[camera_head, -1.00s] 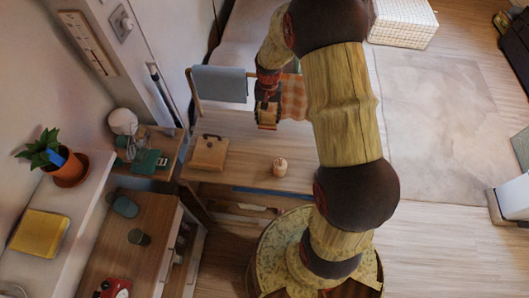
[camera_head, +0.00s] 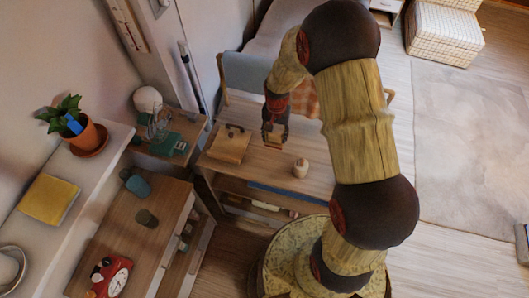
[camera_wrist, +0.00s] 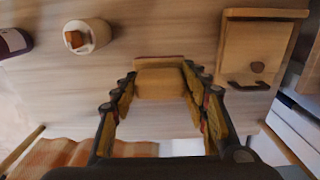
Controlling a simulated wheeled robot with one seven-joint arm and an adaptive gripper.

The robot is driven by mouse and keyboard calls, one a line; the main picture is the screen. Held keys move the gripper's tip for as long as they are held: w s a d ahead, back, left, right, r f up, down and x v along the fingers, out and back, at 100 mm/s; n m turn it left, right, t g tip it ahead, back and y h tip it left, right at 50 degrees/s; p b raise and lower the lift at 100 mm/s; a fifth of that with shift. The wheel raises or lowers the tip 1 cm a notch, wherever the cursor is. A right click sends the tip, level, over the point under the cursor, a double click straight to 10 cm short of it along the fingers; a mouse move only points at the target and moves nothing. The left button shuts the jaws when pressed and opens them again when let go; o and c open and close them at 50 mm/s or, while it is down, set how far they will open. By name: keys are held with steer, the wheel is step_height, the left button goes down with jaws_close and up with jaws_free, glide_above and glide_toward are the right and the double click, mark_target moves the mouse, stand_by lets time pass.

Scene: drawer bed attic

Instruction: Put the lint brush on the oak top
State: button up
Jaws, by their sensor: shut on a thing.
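My gripper (camera_head: 275,138) hangs over a long wooden table top (camera_head: 268,168). In the wrist view my gripper (camera_wrist: 160,95) is shut on a tan, block-shaped wooden piece (camera_wrist: 160,82), which I take to be the lint brush. It shows as a small tan block (camera_head: 273,142) in the head view, seemingly held above the table. Its far side is hidden. A second wooden top (camera_head: 125,222), on a drawer cabinet, is at the lower left. I cannot tell which top is the oak one.
A wooden box (camera_head: 229,145) and a small pale jar (camera_head: 300,168) stand on the table. A side stand (camera_head: 186,128) carries a whisk-like thing and a green item. A potted plant (camera_head: 88,138) stands on a white ledge.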

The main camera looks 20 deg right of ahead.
steer(key=a+f, duration=0.1)
steer(key=f, duration=0.2)
steer(key=a+f, duration=0.2)
steer(key=s+a+f, duration=0.1)
steer(key=a+f, duration=0.1)
steer(key=f, duration=0.1)
steer(key=shift+a+f, duration=0.2)
steer(key=shift+f, duration=0.15)
steer(key=shift+w+f, duration=0.1)
steer(key=shift+f, duration=0.15)
steer(key=shift+f, duration=0.2)
steer(key=o, duration=1)
steer(key=shift+r, duration=0.1)
